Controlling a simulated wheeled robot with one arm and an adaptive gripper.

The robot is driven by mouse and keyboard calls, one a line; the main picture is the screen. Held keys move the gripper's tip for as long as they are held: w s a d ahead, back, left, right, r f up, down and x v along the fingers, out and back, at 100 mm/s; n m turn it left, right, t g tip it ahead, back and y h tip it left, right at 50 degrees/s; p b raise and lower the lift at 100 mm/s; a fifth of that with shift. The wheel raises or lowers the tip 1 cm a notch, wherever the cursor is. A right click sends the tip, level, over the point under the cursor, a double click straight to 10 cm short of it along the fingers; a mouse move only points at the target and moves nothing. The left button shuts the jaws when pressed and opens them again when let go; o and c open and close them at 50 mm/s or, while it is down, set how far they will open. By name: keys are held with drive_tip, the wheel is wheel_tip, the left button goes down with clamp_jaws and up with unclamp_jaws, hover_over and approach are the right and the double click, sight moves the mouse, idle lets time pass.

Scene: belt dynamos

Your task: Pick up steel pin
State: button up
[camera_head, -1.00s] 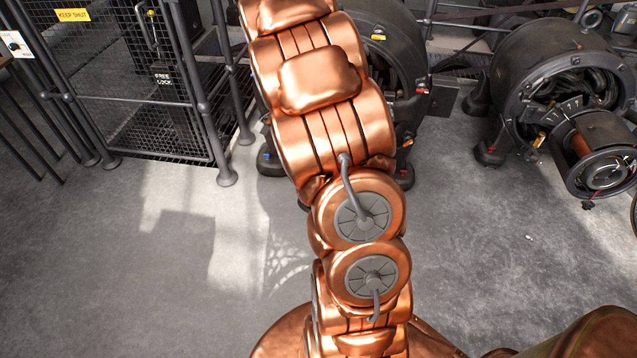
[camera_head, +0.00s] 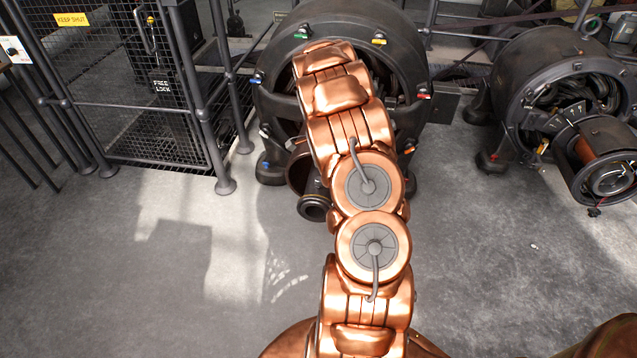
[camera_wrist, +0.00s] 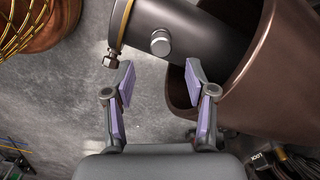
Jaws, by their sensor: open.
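In the wrist view, a short steel pin (camera_wrist: 160,42) with a round, shiny end stands out from the side of a dark cylinder (camera_wrist: 205,28). I take it for the steel pin. My gripper (camera_wrist: 158,82) is open and empty, its two purple-padded fingers spread either side of the line to the pin. The pin lies beyond the fingertips, roughly centred between them; no contact shows. In the head view my arm hides the gripper and the pin. The cylinder's dark end (camera_head: 314,207) shows low on the middle dynamo (camera_head: 275,75).
A brown flared housing (camera_wrist: 285,70) surrounds the cylinder close to the right finger. A small metal fitting (camera_wrist: 110,60) sits left of the pin. A second dynamo (camera_head: 560,90) stands right, a mesh cage (camera_head: 150,130) left. The grey floor (camera_head: 120,270) in front is clear.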

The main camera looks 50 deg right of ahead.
sight(319, 184)
drive_tip(key=f, duration=0.5)
drive_tip(key=shift+w+a, duration=0.3)
drive_tip(key=shift+a, duration=0.1)
drive_tip(key=shift+r, duration=0.1)
clamp_jaws()
